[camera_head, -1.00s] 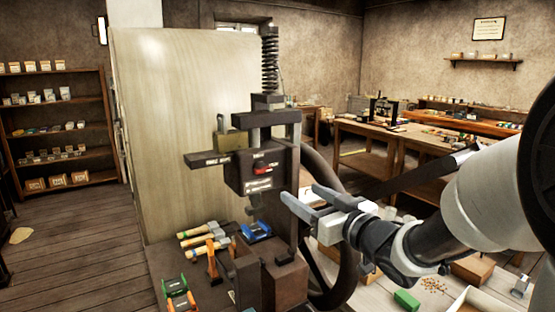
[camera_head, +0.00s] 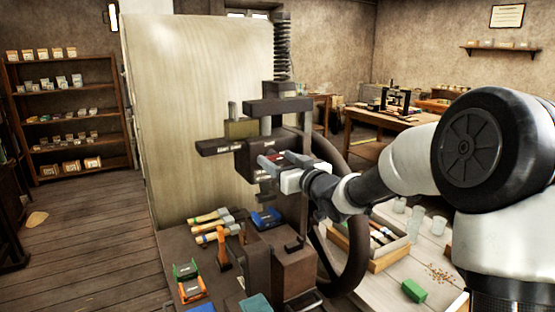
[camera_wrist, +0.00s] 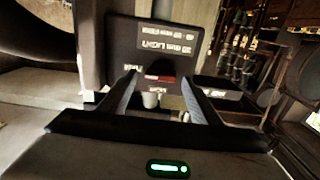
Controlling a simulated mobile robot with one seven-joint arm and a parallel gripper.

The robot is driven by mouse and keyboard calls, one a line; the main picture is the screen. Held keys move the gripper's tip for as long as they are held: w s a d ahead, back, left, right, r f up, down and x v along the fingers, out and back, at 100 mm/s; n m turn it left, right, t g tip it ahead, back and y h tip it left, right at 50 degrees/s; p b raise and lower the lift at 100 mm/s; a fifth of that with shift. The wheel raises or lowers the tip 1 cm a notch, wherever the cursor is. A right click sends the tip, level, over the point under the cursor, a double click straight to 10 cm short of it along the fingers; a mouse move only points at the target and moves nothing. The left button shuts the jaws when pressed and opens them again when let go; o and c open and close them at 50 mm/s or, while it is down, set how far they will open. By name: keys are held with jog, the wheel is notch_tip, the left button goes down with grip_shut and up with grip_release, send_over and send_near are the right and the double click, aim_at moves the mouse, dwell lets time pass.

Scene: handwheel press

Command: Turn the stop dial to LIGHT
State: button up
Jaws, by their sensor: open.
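The press (camera_head: 285,107) is dark metal, with a tall spring on top and a handwheel (camera_head: 352,265) at its right. My gripper (camera_head: 278,161) is open at the front of the press head. It covers the stop dial in the head view. In the wrist view, the dial (camera_wrist: 160,78), dark with a red part, shows between my two spread fingers (camera_wrist: 158,83). I cannot tell whether the fingers touch it. The label plate (camera_wrist: 165,38) appears upside down there, with LIGHT readable. Which mark the dial points at is not clear.
A pale panel (camera_head: 195,110) stands behind the press. A wooden tray (camera_head: 378,262) and a green block (camera_head: 414,291) are at the right.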

jog(key=shift+w+a, duration=0.25)
jog(key=shift+w, duration=0.05)
jog(key=c, duration=1)
jog(key=shift+c, duration=0.2)
